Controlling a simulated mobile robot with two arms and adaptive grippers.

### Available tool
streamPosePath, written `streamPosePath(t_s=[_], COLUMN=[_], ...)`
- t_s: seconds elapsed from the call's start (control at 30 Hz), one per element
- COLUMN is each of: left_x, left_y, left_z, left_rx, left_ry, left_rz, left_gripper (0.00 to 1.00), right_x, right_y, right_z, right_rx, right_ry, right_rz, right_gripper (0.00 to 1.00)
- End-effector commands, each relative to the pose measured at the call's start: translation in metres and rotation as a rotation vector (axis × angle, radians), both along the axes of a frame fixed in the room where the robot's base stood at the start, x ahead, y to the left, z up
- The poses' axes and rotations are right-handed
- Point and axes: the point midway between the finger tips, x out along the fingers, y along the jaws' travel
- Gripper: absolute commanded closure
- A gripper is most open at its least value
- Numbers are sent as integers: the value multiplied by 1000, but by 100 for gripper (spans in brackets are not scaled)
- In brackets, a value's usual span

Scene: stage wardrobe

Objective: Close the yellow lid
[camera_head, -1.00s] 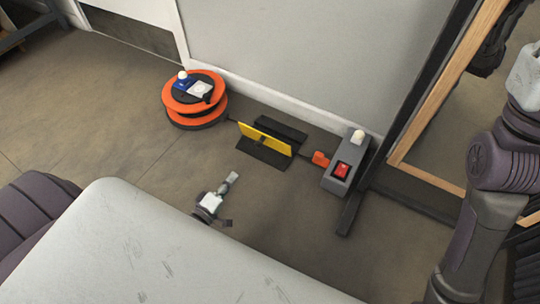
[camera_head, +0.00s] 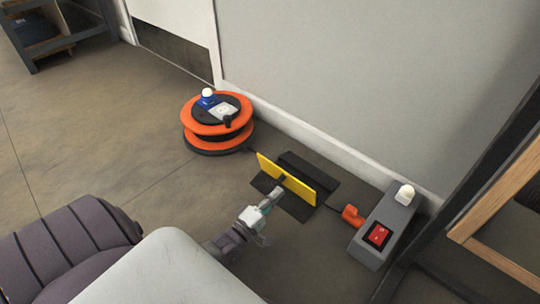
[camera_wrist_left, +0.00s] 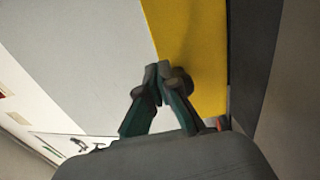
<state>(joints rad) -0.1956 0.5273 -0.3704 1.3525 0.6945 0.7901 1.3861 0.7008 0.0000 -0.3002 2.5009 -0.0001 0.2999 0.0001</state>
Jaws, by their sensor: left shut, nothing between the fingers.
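The yellow lid (camera_head: 287,178) stands up on edge on a low black cable ramp (camera_head: 309,167) on the floor, by the wall. A dark strip of the ramp shows on each side of it. My left gripper (camera_head: 278,188) is shut and empty, its tips at the near face of the lid; I cannot tell whether they touch. In the left wrist view the closed fingertips (camera_wrist_left: 158,72) overlap the edge of the yellow lid (camera_wrist_left: 200,45). My right gripper is not in view.
An orange and black cable reel (camera_head: 217,122) stands left of the ramp. A grey box with a red switch (camera_head: 380,231) and an orange plug (camera_head: 352,215) lie to the right. The wall (camera_head: 340,80) rises close behind. A dark wooden-edged frame (camera_head: 500,195) stands at right.

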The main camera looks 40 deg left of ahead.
Motion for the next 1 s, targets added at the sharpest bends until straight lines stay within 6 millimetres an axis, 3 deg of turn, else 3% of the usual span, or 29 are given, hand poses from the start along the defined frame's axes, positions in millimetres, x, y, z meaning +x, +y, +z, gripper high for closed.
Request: streamPosePath(t_s=[0.1,0.33,0.77,1.0], left_x=[21,43,45,41], left_y=[-2,-3,-3,-4], left_z=[1,7,10,17], left_rx=[0,1,1,5], left_ry=[-3,0,4,75], left_rz=[0,1,1,1], left_gripper=[100,100,100,100], right_x=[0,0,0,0], right_y=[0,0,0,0], right_z=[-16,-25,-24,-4], right_rx=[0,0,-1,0], right_ry=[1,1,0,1], right_rz=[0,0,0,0], right_gripper=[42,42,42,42])
